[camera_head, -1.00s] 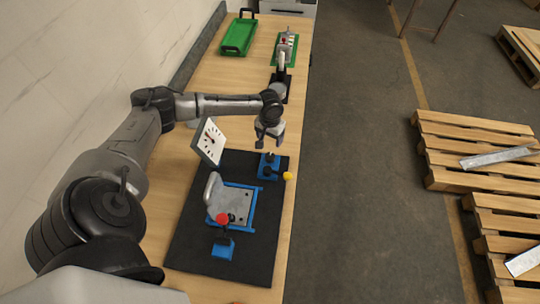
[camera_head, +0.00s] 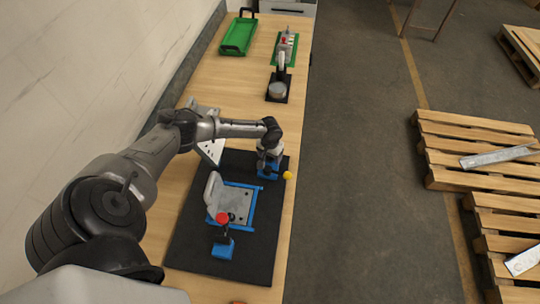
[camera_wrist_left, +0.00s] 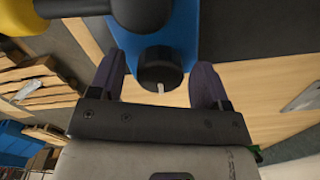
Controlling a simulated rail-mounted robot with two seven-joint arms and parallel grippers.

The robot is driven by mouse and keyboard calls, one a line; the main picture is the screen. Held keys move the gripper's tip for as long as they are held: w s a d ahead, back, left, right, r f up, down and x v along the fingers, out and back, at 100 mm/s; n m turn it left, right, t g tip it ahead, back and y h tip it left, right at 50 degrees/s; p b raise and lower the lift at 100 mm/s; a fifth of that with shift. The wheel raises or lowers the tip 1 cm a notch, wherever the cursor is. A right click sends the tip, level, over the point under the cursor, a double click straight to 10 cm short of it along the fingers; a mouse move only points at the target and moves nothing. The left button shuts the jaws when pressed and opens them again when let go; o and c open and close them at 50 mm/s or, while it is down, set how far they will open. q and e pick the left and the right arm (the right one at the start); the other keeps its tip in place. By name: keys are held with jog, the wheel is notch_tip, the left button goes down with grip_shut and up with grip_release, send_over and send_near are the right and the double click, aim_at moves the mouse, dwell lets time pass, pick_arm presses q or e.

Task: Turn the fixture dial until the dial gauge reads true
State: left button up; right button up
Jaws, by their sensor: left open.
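The fixture dial is a black round knob (camera_wrist_left: 160,70) with a white mark, on a blue block (camera_wrist_left: 180,25), in the left wrist view. My left gripper (camera_wrist_left: 161,62) is open, with one finger on each side of the knob; I cannot tell whether they touch it. In the head view my left gripper (camera_head: 270,163) is over the blue block at the far right of the black mat and hides the knob. The white dial gauge (camera_head: 211,151) is mostly behind my left arm, so its needle cannot be read. My right gripper is not in view.
A yellow ball handle (camera_head: 288,175) sits close beside the gripper. The black mat (camera_head: 190,245) holds a grey bracket on a blue frame (camera_head: 250,212) and a red-knobbed clamp (camera_head: 222,218). A green tray (camera_head: 238,38) and a black-based device (camera_head: 279,88) stand farther back.

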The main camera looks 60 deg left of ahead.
pick_arm(q)
jog(key=shift+c, duration=0.4)
jog(key=c, duration=0.8)
jog(key=n+p, duration=0.1)
jog(key=p, duration=0.1)
jog(key=n+p, duration=0.1)
jog(key=shift+r+n+p, duration=0.25)
jog(key=shift+n+p, duration=0.05)
jog(key=shift+p, duration=0.05)
jog(key=shift+c, duration=0.3)
jog(key=shift+f+n, duration=0.25)
jog(key=shift+n, duration=0.35)
jog(key=o, duration=0.9)
jog(key=shift+o, duration=0.2)
notch_tip(320, 180, up, 14)
jog(key=shift+p, duration=0.35)
